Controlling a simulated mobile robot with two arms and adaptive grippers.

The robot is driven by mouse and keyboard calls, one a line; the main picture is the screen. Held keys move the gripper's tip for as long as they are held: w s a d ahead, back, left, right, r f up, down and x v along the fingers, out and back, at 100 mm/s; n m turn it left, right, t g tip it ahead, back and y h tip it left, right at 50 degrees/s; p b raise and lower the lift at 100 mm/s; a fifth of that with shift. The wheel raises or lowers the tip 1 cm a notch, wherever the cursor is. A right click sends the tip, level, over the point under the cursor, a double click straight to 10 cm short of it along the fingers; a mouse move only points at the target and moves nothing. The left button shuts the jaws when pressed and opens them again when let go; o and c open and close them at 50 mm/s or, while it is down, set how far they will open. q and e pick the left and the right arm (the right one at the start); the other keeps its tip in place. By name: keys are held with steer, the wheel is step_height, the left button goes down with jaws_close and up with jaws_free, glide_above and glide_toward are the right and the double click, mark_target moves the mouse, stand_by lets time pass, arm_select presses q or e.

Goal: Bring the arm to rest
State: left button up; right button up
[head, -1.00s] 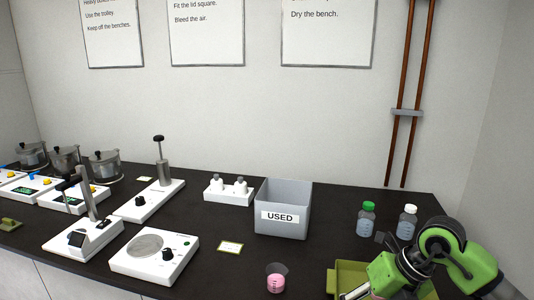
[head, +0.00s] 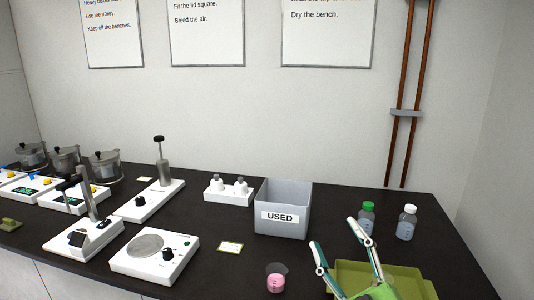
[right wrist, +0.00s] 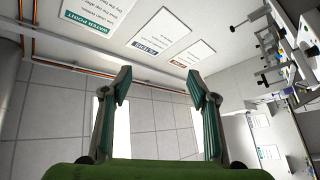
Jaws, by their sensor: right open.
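My right gripper (head: 338,247) is in the lower right of the head view, over the green tray. Its two fingers stand apart and point up and away, with nothing between them. In the right wrist view the same gripper (right wrist: 162,95) is open and empty, with wall and floor tiles behind it. My left gripper is not in view.
A green tray (head: 412,282) lies under my right gripper. A cup of pink liquid (head: 276,279) stands left of it. Two bottles, one green-capped (head: 367,213) and one white-capped (head: 407,222), stand behind. A grey USED bin (head: 297,192) and white devices (head: 156,256) fill the left.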

steer(key=s+d+f+m+g+h, duration=0.2)
steer(key=d+f+m+g+h, duration=0.1)
steer(key=f, duration=0.4)
steer(key=s+d+f+m+g+h, duration=0.2)
steer(key=d+f+m, duration=0.1)
steer(key=f, duration=0.4)
steer(key=s+d+f+m+g+h, duration=0.3)
steer(key=f, duration=0.5)
steer(key=s+a+f+m+g+y, duration=0.1)
steer(key=s+f+g, duration=0.5)
steer(key=s, duration=0.5)
steer(key=s+a+f+g+y, duration=0.15)
steer(key=s+f+g, duration=0.25)
steer(key=s+f, duration=0.5)
step_height(320, 180, down, 23)
steer(key=s, duration=0.2)
steer(key=s+d+f+g, duration=0.2)
steer(key=s+d+f, duration=0.1)
steer(key=s+f, duration=1.4)
steer(key=shift+s+f+h, duration=0.25)
steer(key=shift+f+h, duration=0.2)
steer(key=shift+f, duration=0.05)
